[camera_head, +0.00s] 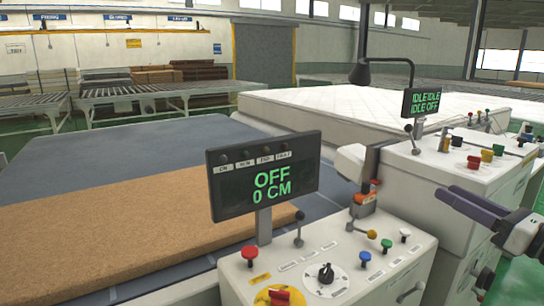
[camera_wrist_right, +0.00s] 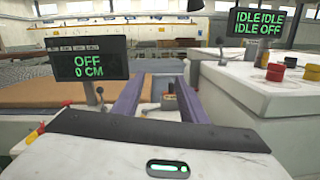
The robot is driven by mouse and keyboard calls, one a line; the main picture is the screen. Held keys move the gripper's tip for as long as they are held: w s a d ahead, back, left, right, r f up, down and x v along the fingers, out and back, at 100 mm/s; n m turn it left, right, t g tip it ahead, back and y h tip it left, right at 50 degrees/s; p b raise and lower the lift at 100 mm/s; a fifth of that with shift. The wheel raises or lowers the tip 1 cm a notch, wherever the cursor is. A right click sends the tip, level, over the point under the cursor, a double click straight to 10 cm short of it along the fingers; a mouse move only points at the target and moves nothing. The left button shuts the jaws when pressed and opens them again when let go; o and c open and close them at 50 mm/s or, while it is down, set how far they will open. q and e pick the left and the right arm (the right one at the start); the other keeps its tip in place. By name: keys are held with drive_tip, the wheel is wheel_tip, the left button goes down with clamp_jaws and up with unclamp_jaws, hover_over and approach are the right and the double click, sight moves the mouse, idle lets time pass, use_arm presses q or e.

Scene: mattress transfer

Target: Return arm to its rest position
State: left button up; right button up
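My right gripper (camera_head: 456,198) comes in at the right edge of the head view, with dark purple fingers pointing left beside the right-hand control cabinet (camera_head: 455,165). In the right wrist view the two fingers of the gripper (camera_wrist_right: 162,82) stand apart with nothing between them at their tips. An orange-and-grey lever base (camera_wrist_right: 169,101) shows beyond, through the gap. I cannot tell whether the gripper touches the cabinet. My left arm and gripper are not in view.
A control console (camera_head: 330,265) with knobs and levers stands in front, its screen (camera_head: 265,178) reading OFF, 0 CM. A second screen (camera_head: 421,102) reads IDLE and OFF. A brown slab (camera_head: 130,235) lies on a grey table (camera_head: 110,155). A white mattress (camera_head: 330,105) lies behind.

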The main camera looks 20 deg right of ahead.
drive_tip(key=s+a+f+m+g+h, duration=0.3)
drive_tip(key=f+m+h, duration=0.3)
drive_tip(key=f+m, duration=0.65)
drive_tip(key=s+a+f+m+g+h, duration=0.25)
drive_tip(key=f+m+h, duration=0.25)
drive_tip(key=f+m, duration=0.75)
drive_tip(key=s+a+f+m+g+y, duration=0.3)
drive_tip(key=s+a+f+m+g, duration=0.2)
drive_tip(key=s+a, duration=0.55)
drive_tip(key=s+a+f+m+g+y, duration=0.45)
drive_tip(key=s+a, duration=0.25)
drive_tip(key=a, duration=0.7)
use_arm(q)
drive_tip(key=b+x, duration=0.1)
drive_tip(key=b, duration=0.1)
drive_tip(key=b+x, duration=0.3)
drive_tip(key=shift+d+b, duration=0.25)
drive_tip(key=shift+b, duration=0.05)
use_arm(e)
drive_tip(key=w+a+f+t, duration=0.2)
drive_tip(key=a+f, duration=0.1)
drive_tip(key=f, duration=0.5)
drive_tip(key=w+a+f+t+y, duration=0.1)
drive_tip(key=w+a+f+t, duration=0.2)
drive_tip(key=f, duration=0.5)
drive_tip(key=shift+f, duration=0.25)
